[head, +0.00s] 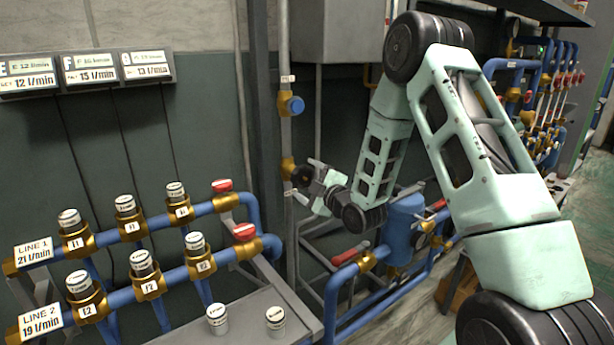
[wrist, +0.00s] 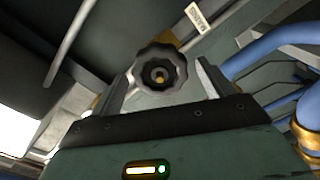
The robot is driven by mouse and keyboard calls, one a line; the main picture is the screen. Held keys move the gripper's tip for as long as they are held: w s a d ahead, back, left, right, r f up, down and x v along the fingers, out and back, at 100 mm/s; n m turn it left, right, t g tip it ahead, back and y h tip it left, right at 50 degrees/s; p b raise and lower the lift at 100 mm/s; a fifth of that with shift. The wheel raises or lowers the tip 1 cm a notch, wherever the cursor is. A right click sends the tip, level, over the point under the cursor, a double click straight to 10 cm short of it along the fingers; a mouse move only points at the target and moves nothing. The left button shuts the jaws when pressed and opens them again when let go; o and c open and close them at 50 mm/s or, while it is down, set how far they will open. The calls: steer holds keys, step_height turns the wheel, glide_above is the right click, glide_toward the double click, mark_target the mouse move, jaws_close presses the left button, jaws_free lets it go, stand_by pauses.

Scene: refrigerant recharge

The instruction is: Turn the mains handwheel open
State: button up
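The mains handwheel (wrist: 160,70) is a dark, lobed knob with a brass centre, and a MAINS label (wrist: 198,18) shows beyond it in the wrist view. In the head view the handwheel (head: 302,175) sits on a brass valve (head: 288,168) on the vertical pipe. My gripper (wrist: 161,82) is open, with one finger on each side of the handwheel. A small gap shows between each finger and the wheel's rim. In the head view my gripper (head: 308,180) is right at the wheel and partly covers it.
A blue knob (head: 295,105) sits higher on the same pipe. Two blue manifold lines with brass valves and red-handled ends (head: 245,231) stand at left. Loose capped cylinders (head: 217,318) stand on a grey shelf (head: 255,325). A blue tank (head: 403,225) and pipes lie below my arm.

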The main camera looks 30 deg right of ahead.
steer(key=c, duration=0.9)
steer(key=shift+a+f+n+b, duration=0.1)
steer(key=shift+f+n+b, duration=0.1)
steer(key=shift+n+b, duration=0.55)
steer(key=n+b, duration=0.2)
steer(key=b, duration=0.1)
steer(key=shift+s+n+b, duration=0.1)
steer(key=shift+n+b, duration=0.2)
steer(key=shift+n, duration=0.35)
steer(key=shift+r, duration=0.1)
